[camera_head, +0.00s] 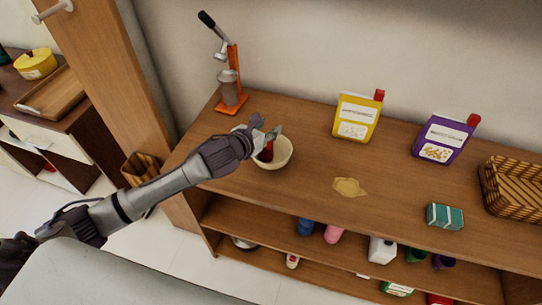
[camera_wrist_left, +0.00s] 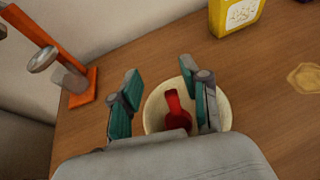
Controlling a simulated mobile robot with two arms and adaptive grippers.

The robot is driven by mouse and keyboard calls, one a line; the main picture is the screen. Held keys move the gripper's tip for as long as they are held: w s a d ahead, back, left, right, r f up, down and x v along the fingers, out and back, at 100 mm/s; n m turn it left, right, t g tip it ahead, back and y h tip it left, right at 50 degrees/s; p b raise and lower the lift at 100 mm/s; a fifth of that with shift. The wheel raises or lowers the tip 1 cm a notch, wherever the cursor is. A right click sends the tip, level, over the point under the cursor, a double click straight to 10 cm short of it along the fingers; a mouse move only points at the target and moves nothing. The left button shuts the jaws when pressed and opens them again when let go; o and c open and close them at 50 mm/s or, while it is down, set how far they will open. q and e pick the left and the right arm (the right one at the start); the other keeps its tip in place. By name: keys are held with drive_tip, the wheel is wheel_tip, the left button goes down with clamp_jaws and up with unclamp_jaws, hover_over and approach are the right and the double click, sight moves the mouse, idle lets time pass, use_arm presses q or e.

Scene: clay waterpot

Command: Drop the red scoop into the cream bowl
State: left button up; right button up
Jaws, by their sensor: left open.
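The cream bowl (camera_head: 284,153) stands on the wooden counter, left of its middle. It also shows in the left wrist view (camera_wrist_left: 222,108), partly covered by my gripper. The red scoop (camera_wrist_left: 176,112) shows within the bowl's outline there, between and below my fingers. In the head view a bit of the red scoop (camera_head: 266,153) shows at the bowl's left side. My left gripper (camera_head: 266,130) is open above the bowl, its fingers (camera_wrist_left: 165,95) spread apart and clear of the scoop. My right gripper is not in view.
An orange juicer press (camera_head: 233,85) stands behind the bowl to the left. A yellow box (camera_head: 357,117) and a purple box (camera_head: 443,138) stand at the back. A tan patch (camera_head: 349,187), a teal box (camera_head: 444,216) and a woven basket (camera_head: 515,185) are to the right.

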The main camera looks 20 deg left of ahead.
use_arm(q)
drive_tip(key=v, duration=1.2)
